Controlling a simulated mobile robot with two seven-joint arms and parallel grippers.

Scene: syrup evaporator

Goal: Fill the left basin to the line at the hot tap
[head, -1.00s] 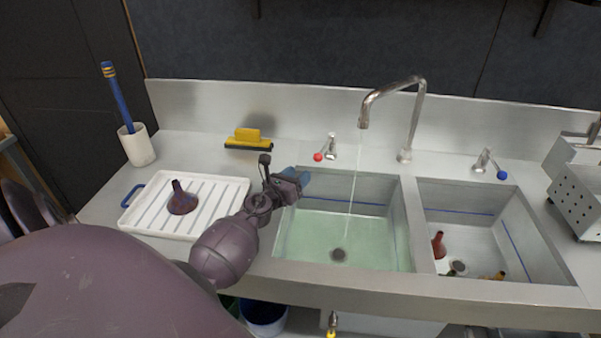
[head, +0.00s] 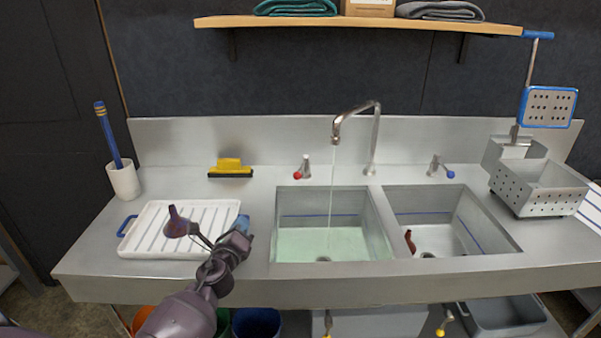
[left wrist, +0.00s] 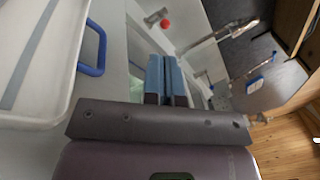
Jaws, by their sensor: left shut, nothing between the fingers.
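The left basin (head: 289,222) holds pale green water (head: 300,242), and a thin stream falls into it from the spout (head: 337,138). A blue line (head: 305,215) runs along its back wall, and the water surface looks below it. The hot tap (head: 304,168), with a red knob, stands behind the left basin; it also shows in the left wrist view (left wrist: 163,21). My left gripper (head: 243,224) is shut and empty at the basin's left side, apart from the tap. Its blue fingers show in the left wrist view (left wrist: 164,78). My right gripper is not in view.
The right basin (head: 500,240) holds a dark red object (head: 409,241). The blue-knobbed tap (head: 437,167) stands behind it. A white ribbed tray (head: 150,243) with a dark funnel-like object (head: 178,223) lies left of my gripper. A perforated metal basket (head: 540,190) stands at the right.

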